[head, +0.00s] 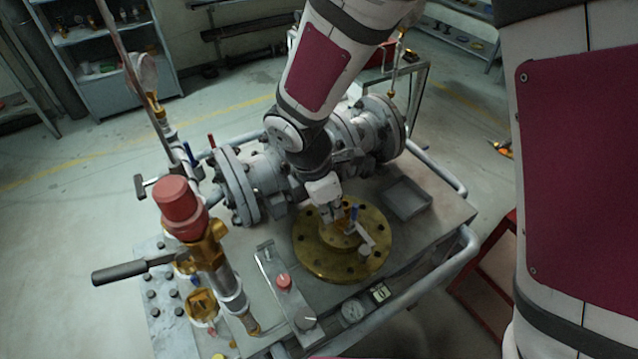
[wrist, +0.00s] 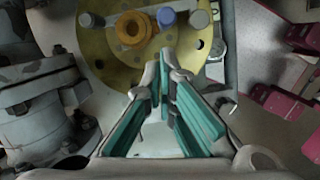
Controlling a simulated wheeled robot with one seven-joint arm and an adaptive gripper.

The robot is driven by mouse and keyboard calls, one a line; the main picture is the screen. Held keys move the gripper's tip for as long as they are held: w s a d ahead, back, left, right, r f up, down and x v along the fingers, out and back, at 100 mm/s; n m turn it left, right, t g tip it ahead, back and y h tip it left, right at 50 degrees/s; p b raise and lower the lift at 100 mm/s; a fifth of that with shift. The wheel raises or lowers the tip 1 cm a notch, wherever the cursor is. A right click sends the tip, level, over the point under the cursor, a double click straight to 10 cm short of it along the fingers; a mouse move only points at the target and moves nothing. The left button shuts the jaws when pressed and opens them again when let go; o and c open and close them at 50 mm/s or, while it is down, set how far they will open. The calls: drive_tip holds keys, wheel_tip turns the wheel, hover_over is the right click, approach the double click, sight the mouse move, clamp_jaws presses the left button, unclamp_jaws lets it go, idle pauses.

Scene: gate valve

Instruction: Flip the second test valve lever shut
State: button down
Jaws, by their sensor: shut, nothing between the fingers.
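My gripper (head: 330,214) is shut and empty, pointing down over the brass flange plate (head: 312,262) on the cart. In the wrist view its fingertips (wrist: 161,72) meet in front of the flange plate (wrist: 100,52). A small blue-handled part (head: 353,212) stands on the plate close to the right of my fingers. Another blue lever (head: 189,153) and a red lever (head: 211,141) stand upright at the left pipework. I cannot tell which lever is the second test valve's.
The grey gate valve body (head: 262,172) lies behind the plate, partly hidden by my arm. A red-capped brass valve (head: 181,207) with a black handle (head: 120,271) rises at front left.

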drive_tip(key=shift+w+d, duration=0.25)
drive_tip(key=shift+d, duration=0.25)
drive_tip(key=shift+w+d+r+g+y+p, duration=0.25)
drive_tip(key=shift+w+d+g+y+p, duration=0.25)
drive_tip(key=shift+y, duration=0.3)
idle(0.4)
drive_tip(key=shift+w+d+r+g+y+p, duration=0.1)
drive_tip(key=shift+w+d+g+y+p, duration=0.1)
drive_tip(key=shift+d+g+y, duration=0.25)
drive_tip(key=shift+w+d+r+g+y+p, duration=0.15)
drive_tip(key=shift+d+g+y, duration=0.1)
drive_tip(key=shift+d+y, duration=0.25)
drive_tip(key=shift+w+d+g+y, duration=0.4)
drive_tip(key=shift+d+g+y, duration=0.1)
drive_tip(key=shift+y, duration=0.25)
drive_tip(key=w+d+f+g+y+b, duration=0.2)
drive_tip(key=d+f+g+y+b, duration=0.1)
drive_tip(key=y, duration=0.5)
drive_tip(key=shift+w+d+f+g+b, duration=0.35)
drive_tip(key=shift+f+g+b, duration=0.2)
drive_tip(key=shift+g+b, duration=0.65)
